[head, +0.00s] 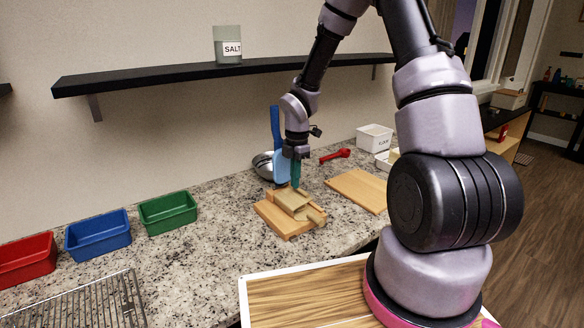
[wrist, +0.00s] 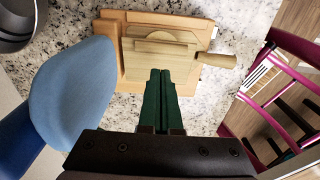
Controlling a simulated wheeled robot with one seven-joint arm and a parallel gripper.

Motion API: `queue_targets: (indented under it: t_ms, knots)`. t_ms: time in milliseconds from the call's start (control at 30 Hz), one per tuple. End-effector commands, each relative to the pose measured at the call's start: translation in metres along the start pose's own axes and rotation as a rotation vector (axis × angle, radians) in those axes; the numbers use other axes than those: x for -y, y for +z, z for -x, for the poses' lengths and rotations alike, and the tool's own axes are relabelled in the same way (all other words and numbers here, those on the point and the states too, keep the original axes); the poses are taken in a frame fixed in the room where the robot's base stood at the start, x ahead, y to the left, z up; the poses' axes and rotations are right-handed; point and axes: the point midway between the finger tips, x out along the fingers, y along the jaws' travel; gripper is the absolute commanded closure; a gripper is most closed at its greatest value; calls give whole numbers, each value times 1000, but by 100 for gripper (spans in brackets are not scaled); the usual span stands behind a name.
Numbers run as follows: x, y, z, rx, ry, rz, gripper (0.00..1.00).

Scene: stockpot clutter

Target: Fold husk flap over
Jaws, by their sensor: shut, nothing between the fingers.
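A tan husk-coloured flap (head: 292,200) lies on a small wooden stand or board (head: 272,216) on the counter, with a short handle-like wooden piece at its front right. In the wrist view, the pale flap (wrist: 158,49) sits on the wooden board (wrist: 107,60), and the wooden handle (wrist: 218,60) sticks out to the right. I cannot tell exactly where the flap's edges are fixed. My gripper (head: 295,186) points down at the flap's back edge. Its green fingers (wrist: 161,73) are shut together and empty, with tips very close to the flap; contact is unclear.
A blue spatula (head: 276,130) stands just behind-left of my gripper by a metal bowl (head: 262,166). A bare cutting board (head: 357,190), red scoop (head: 335,156) and white tub (head: 374,138) lie to the right. Red, blue and green (head: 168,211) bins stand left. A shelf (head: 160,76) hangs above.

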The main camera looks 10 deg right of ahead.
Motion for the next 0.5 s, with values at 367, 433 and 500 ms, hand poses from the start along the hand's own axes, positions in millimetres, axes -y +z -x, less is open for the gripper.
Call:
queue_targets:
  t_ms: [367,433,500]
  knots:
    - [0,13,-13,0,1,1,100]
    - [0,13,-13,0,0,1,100]
    - [0,13,-13,0,0,1,100]
